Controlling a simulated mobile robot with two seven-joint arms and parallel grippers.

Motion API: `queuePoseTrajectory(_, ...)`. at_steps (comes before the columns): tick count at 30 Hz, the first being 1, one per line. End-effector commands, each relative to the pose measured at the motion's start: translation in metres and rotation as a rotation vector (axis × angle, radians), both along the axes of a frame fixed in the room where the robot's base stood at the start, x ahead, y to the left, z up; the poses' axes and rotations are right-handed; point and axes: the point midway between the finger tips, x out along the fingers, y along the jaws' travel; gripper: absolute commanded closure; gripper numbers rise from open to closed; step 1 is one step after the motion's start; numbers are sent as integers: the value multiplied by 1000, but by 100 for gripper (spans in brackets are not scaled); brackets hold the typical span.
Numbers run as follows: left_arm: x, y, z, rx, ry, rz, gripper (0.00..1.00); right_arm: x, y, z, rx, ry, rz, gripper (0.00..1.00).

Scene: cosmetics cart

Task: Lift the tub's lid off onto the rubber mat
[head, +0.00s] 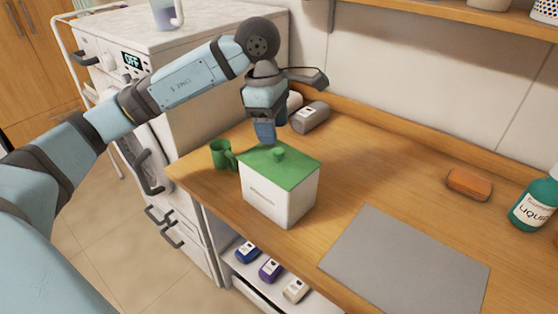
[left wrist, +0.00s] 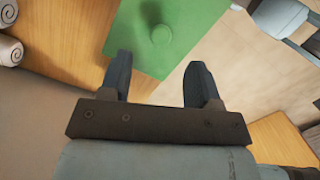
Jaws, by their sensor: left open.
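A white tub (head: 275,200) with a green lid (head: 296,167) stands upright on the wooden cart top. The lid is on the tub and has a small round green knob (head: 279,154) in its middle. My left gripper (head: 265,138) points down just above the lid's far left edge, short of the knob. In the left wrist view its two fingers (left wrist: 160,75) are apart and empty, with the knob (left wrist: 162,34) beyond the tips. The grey rubber mat (head: 405,265) lies flat and bare to the right of the tub. My right gripper is not in view.
A green mug (head: 221,154) stands close to the tub's left side. A grey rolled towel (head: 310,117) lies behind it. An orange block (head: 469,184) and a teal bottle (head: 535,203) are at the right. The wood between tub and mat is clear.

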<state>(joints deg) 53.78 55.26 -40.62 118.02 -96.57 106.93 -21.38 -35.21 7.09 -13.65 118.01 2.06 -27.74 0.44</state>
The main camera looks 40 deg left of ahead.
Motion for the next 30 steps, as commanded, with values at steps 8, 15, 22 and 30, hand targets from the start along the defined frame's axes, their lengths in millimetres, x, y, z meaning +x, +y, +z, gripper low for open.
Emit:
queuePoseTrajectory(8,0,-4,-19,0,2,-1,43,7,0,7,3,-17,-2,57)
queuePoseTrajectory(15,2,-10,-53,0,1,1,43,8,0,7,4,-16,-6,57)
queuePoseTrajectory(22,3,-11,-56,-1,-1,0,43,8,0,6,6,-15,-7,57)
queuePoseTrajectory(30,3,-11,-55,-1,-1,0,96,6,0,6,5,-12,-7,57)
